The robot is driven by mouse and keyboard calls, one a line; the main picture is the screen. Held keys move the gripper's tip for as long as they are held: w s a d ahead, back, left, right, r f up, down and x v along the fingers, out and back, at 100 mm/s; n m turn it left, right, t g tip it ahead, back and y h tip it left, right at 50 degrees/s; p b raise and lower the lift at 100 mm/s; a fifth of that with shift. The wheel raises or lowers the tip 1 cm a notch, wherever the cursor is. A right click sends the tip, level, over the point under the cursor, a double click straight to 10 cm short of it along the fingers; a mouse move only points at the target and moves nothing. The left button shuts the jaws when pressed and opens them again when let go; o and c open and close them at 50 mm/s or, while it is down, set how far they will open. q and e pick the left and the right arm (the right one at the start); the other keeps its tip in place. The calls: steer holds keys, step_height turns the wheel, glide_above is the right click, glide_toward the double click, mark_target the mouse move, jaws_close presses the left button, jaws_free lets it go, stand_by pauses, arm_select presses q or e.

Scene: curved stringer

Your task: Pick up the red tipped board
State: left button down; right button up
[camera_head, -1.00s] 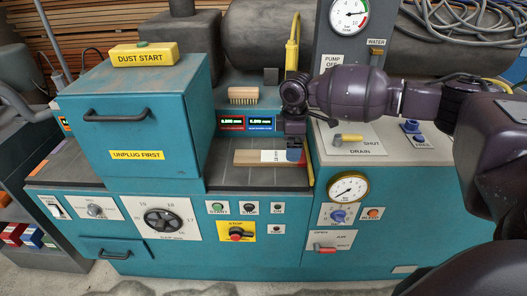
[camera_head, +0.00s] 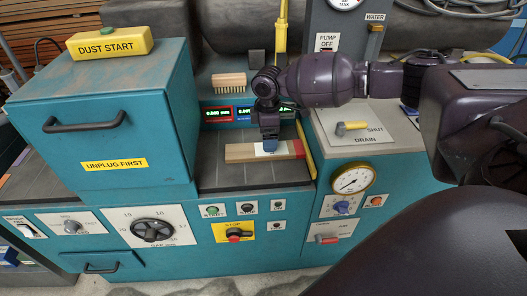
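The red tipped board (camera_head: 241,153) is a short pale wooden piece with a white label and a red right end. It lies flat on the dark tiled surface of the teal machine. My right gripper (camera_head: 270,146) comes in from the right and points down at the board, over the white label. Its blue fingertips overlap the board in the view. I cannot tell whether they touch it or how far apart they are. My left gripper is out of view.
A teal box (camera_head: 110,110) labelled "UNPLUG FIRST" stands left of the board. A brush (camera_head: 229,80) and lit displays (camera_head: 218,113) are behind it. A yellow strip (camera_head: 306,150) runs along its right. A raised panel with a drain valve (camera_head: 352,128) is farther right.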

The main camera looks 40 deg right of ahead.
steer(key=shift+s+a+f+b, duration=0.1)
steer(key=shift+f+b, duration=0.15)
steer(key=shift+f, duration=1.1)
steer(key=shift+a+f+b, duration=0.1)
steer(key=shift+f+b, duration=0.15)
steer(key=shift+f, duration=1.1)
steer(key=shift+r, duration=0.1)
steer(key=c, duration=1.1)
